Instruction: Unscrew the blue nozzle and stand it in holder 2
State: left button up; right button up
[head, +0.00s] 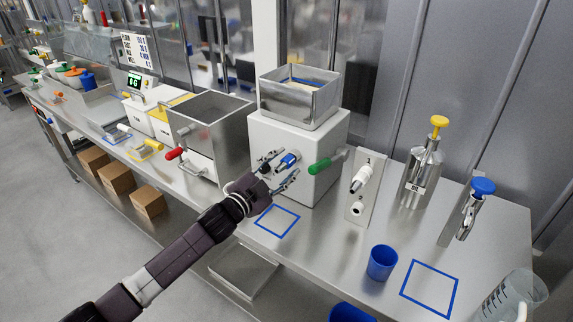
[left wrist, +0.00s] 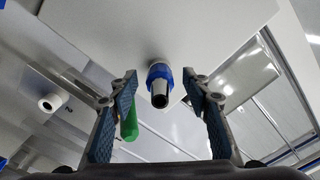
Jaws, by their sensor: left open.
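My left gripper (head: 279,172) is open in front of that face, fingers to either side of the nozzle. In the left wrist view the nozzle (left wrist: 159,84) points toward the camera between the two apart fingers (left wrist: 160,92), touching neither. A white holder plate (head: 365,185) stands to the right. My right gripper is not in view.
A green handle (head: 321,165) juts from the machine beside the nozzle. A blue cup (head: 382,262), a yellow-topped dispenser (head: 422,170) and a blue-topped tool (head: 472,212) stand farther right. The counter inside the blue square outline (head: 277,221) is clear.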

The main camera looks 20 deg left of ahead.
pick_arm(q)
jog(key=m, duration=0.3)
jog(key=shift+m, duration=0.4)
jog(key=m, duration=0.5)
jog(key=shift+c, duration=0.2)
